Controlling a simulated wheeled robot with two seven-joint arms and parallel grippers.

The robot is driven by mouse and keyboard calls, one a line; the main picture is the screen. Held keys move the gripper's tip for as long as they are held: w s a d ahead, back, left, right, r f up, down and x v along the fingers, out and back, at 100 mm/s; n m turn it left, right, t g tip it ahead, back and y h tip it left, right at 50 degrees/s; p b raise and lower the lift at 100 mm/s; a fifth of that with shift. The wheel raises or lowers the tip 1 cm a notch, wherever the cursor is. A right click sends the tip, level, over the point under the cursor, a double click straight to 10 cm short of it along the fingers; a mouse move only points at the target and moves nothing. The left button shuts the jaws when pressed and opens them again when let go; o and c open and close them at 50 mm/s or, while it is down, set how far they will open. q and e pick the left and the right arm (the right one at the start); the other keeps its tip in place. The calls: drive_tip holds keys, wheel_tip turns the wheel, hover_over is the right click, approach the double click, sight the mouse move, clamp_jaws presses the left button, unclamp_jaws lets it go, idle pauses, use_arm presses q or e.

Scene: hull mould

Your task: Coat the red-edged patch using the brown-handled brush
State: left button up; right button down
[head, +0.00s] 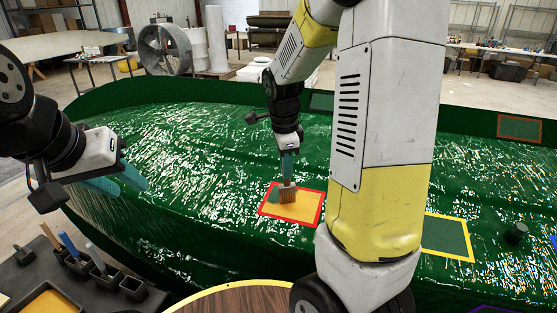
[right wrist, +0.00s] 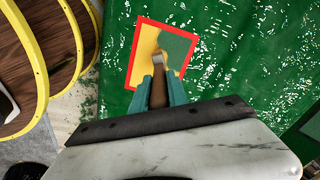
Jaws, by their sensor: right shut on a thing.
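The red-edged patch (head: 307,212) lies on the green hull; it also shows in the right wrist view (right wrist: 142,66). Much of it is yellow-orange; a green area remains visible at its upper right in the right wrist view. My right gripper (head: 287,168) is shut on the brown-handled brush (head: 287,194), above the patch. The brush's handle shows between the teal fingers in the right wrist view (right wrist: 158,92). Its bristles point down and seem to touch the patch. My left gripper (head: 131,187) is open and empty above the hull's left side.
A yellow-edged patch (head: 447,238) and a brown-edged patch (head: 520,128) lie to the right, both green inside. A dark knob (head: 515,234) stands on the hull. A paint tray (head: 48,302) and cups with handles (head: 103,280) stand at lower left. A round wooden top (head: 235,300) is in front.

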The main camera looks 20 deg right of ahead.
drive_tip(key=w+a, duration=0.3)
drive_tip(key=w, duration=0.4)
drive_tip(key=shift+a+r, duration=0.2)
drive_tip(key=shift+r, duration=0.15)
idle(0.5)
drive_tip(key=shift+d, duration=0.1)
idle(0.4)
drive_tip(key=s+d, duration=0.9)
drive_tip(key=d, duration=0.4)
drive_tip(key=shift+d, duration=0.2)
idle(0.9)
drive_tip(key=shift+s+f, duration=0.1)
drive_tip(key=shift+f, duration=0.05)
wheel_tip(320, 180, up, 7)
drive_tip(key=shift+s+a, duration=0.3)
drive_tip(key=shift+s, duration=0.05)
idle(0.6)
